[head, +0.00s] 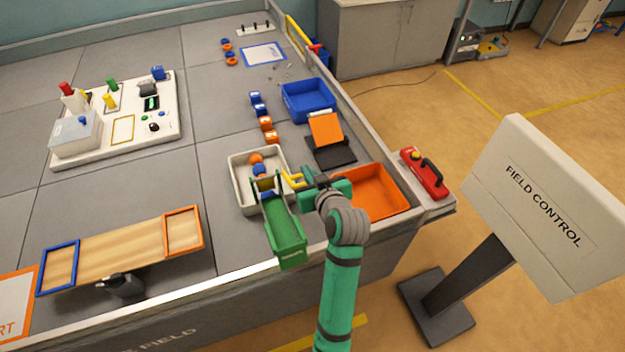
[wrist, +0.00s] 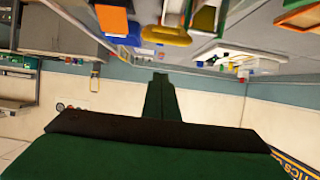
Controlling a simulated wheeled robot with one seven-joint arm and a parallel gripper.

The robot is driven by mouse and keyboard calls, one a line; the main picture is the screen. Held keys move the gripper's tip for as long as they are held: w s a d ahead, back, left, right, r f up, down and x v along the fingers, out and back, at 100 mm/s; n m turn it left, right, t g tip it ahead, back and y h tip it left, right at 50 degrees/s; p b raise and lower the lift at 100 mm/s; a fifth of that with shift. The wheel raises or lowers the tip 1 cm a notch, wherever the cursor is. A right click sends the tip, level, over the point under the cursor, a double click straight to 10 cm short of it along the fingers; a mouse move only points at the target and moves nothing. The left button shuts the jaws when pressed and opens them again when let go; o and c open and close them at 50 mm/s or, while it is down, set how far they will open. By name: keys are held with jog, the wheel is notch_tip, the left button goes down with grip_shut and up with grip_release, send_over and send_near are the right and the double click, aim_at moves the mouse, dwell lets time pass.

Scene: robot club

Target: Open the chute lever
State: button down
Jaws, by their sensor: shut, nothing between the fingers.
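The green chute (head: 287,236) stands at the front of the table, its upper end over a grey-white bin (head: 236,180). A yellow lever (head: 292,180) sticks out to the right of the chute's upper end. My gripper (head: 307,177) is shut and empty, just right of the lever. In the wrist view, my shut fingers (wrist: 160,82) point towards a yellow piece (wrist: 167,36), which looks like the lever, with a gap between them in the picture. I cannot tell from the head view whether they touch.
Orange and blue balls lie in the grey-white bin. An orange bin (head: 376,192) sits under and right of my gripper. A black stand with an orange panel (head: 326,129) and a blue bin (head: 308,100) stand behind. A red box (head: 424,173) is at the right edge.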

jog(key=f, duration=0.4)
jog(key=shift+s+a, duration=0.15)
jog(key=shift+a, duration=0.05)
notch_tip(320, 180, down, 7)
jog(key=s+d, duration=0.1)
jog(key=s, duration=0.1)
jog(key=shift+s+r, duration=0.2)
jog(key=shift+s, duration=0.2)
